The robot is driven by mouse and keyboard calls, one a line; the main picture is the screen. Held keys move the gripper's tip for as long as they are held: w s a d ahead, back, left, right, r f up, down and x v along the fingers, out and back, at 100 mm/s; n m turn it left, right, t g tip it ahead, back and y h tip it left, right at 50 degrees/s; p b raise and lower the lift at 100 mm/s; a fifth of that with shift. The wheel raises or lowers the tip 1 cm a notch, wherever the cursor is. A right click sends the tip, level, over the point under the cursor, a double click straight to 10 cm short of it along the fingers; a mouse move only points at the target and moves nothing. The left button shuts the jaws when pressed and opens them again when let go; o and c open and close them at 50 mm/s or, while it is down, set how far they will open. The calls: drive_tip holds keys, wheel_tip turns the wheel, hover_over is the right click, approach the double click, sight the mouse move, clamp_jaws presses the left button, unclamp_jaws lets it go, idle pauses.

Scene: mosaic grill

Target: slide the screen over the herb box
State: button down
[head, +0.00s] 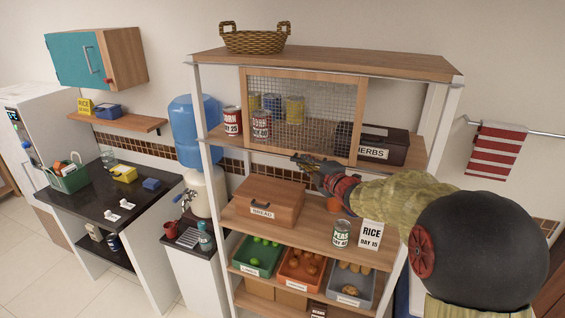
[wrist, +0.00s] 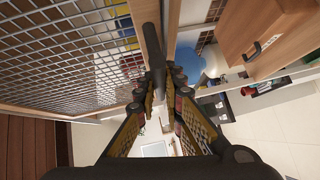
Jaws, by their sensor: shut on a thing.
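The screen (head: 322,103) is a wood-framed wire mesh panel on the front of the upper shelf. It stands in front of several cans, and its right edge overlaps the left end of the herb box (head: 388,146). Most of that dark box, with its HERBS label, shows uncovered to the right. My gripper (head: 303,161) is at the screen's lower part, in front of it. In the wrist view the mesh screen (wrist: 70,58) fills the upper left, and my gripper (wrist: 156,88) is shut on a dark handle (wrist: 150,42) at the screen's frame. The fingers partly hide the grip.
The shelf unit (head: 330,58) carries a wicker basket (head: 254,40) on top. Below the screen are a wooden bread box (head: 264,202), a PEAS can (head: 341,234) and a RICE box (head: 371,234). A CORN can (head: 232,121) stands left of the screen.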

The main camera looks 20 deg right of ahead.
drive_tip(key=s+d, duration=1.2)
drive_tip(key=d, duration=0.5)
drive_tip(key=shift+s+d+f, duration=0.15)
drive_tip(key=shift+s, duration=0.2)
drive_tip(key=c, duration=2)
unclamp_jaws()
drive_tip(key=shift+s+d, duration=0.1)
drive_tip(key=shift+d, duration=0.15)
drive_tip(key=shift+o, duration=0.5)
drive_tip(key=shift+a, duration=0.1)
drive_tip(key=v, duration=1.2)
